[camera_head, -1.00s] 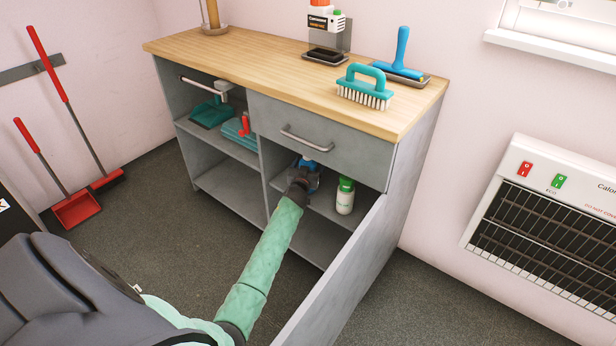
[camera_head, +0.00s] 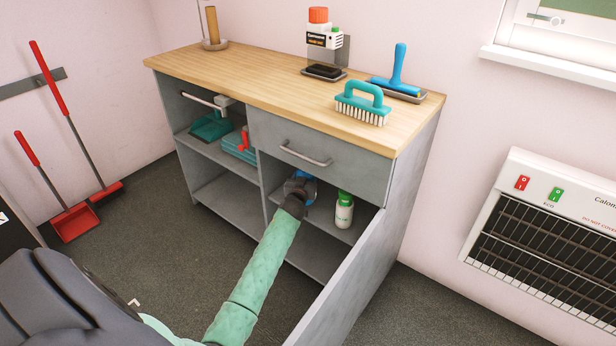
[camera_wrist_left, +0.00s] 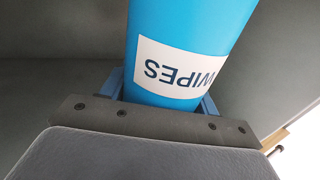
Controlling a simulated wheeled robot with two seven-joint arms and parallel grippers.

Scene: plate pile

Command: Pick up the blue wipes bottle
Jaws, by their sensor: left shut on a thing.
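The blue wipes bottle (camera_wrist_left: 195,35) fills the upper middle of the left wrist view, its white "WIPES" label upside down there. My left gripper (camera_wrist_left: 165,95) is shut on it, with a blue finger on each side. In the head view my left arm reaches into the open right compartment of the grey cabinet, and my left gripper (camera_head: 298,186) is at its upper shelf. Only a small blue part of the bottle (camera_head: 309,189) shows there, behind the gripper. I cannot tell whether its base touches the shelf. My right gripper is not in view.
A white bottle with a green cap (camera_head: 344,211) stands on the shelf just right of my gripper. The open cabinet door (camera_head: 340,280) stands right of my arm. The drawer (camera_head: 318,148) is shut above. Cloths (camera_head: 240,148) lie in the left compartment.

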